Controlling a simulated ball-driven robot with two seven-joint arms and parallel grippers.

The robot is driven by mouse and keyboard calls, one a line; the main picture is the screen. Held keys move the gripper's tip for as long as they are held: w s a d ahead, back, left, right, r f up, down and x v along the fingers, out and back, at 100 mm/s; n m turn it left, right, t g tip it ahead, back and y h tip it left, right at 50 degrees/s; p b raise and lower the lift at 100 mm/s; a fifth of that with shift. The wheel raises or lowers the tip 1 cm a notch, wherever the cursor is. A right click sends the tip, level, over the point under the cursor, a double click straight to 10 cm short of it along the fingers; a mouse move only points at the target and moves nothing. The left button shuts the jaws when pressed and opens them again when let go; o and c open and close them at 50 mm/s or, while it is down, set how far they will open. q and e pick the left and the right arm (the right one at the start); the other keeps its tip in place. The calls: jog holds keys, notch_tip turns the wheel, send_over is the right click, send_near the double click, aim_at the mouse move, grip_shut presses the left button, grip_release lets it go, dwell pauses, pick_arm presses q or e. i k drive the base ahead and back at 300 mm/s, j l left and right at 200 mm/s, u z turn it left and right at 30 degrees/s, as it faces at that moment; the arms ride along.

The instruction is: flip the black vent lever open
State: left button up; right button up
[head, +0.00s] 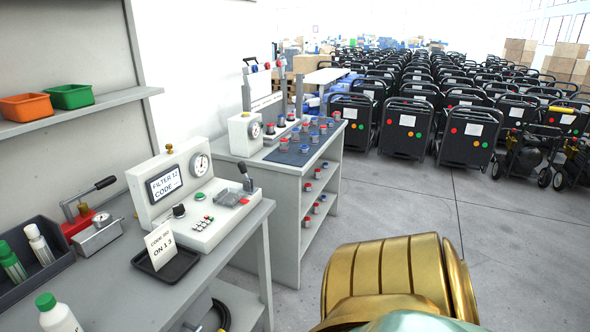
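A white tester with a sloped panel (211,220) stands on the grey bench. A short black lever (246,178) stands nearly upright at the panel's right back, beside a dark grey square part (231,198); it looks like the vent lever, but no label on it is readable. Neither of my grippers is in view.
A red clamp with a black handle (97,187) and a metal block (98,235) stand left of the tester. A black tray (166,270) with a card is in front. A gold part of mine fills the lower right.

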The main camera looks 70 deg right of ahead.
aim_at(242, 167)
jog(key=z, duration=1.95)
